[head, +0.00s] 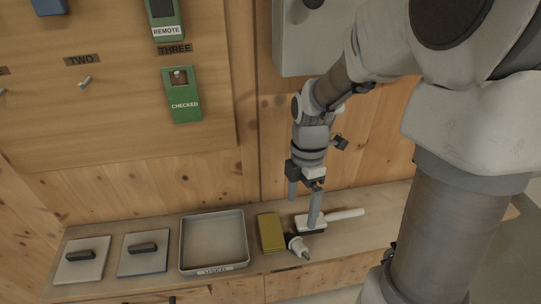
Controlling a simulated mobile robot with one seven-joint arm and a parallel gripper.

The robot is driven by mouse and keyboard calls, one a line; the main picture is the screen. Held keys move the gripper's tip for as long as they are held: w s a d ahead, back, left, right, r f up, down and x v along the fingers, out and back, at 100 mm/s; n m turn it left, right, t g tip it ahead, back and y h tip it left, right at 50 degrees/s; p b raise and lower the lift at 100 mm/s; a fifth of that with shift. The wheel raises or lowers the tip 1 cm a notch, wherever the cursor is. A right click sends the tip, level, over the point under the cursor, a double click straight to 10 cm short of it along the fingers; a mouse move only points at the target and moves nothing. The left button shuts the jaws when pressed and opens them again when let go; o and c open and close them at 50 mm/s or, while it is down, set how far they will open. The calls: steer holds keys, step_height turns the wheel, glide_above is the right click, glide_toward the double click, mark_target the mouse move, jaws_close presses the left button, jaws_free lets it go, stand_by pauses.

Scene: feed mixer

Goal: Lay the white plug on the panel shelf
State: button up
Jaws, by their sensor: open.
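The white plug (297,244) has a pale round body and a dark tip pointing toward the front right. It appears to lie on the panel shelf (375,226), close to the front edge, beside the yellow block. My gripper (304,204) points down over the shelf with its two fingers apart and nothing seen between them. The plug is just below and in front of the fingers. The right finger overlaps a white tool in the picture, and I cannot tell whether they touch.
A yellow block (271,232) and a white tool with a handle (344,215) lie near the plug. Left are a grey tray marked USED (213,269) and two plates (82,270) (142,263) with black handles. The shelf's right part is clear. A grey box (300,50) hangs above.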

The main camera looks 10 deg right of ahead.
mark_target(296, 241)
steer(key=shift+n, duration=0.3)
steer(key=f, duration=0.4)
steer(key=s+f, duration=0.1)
steer(key=f, duration=0.7)
steer(key=shift+s+a+f+b, duration=0.15)
steer(key=shift+s+a+b, duration=0.25)
steer(key=c, duration=1.3)
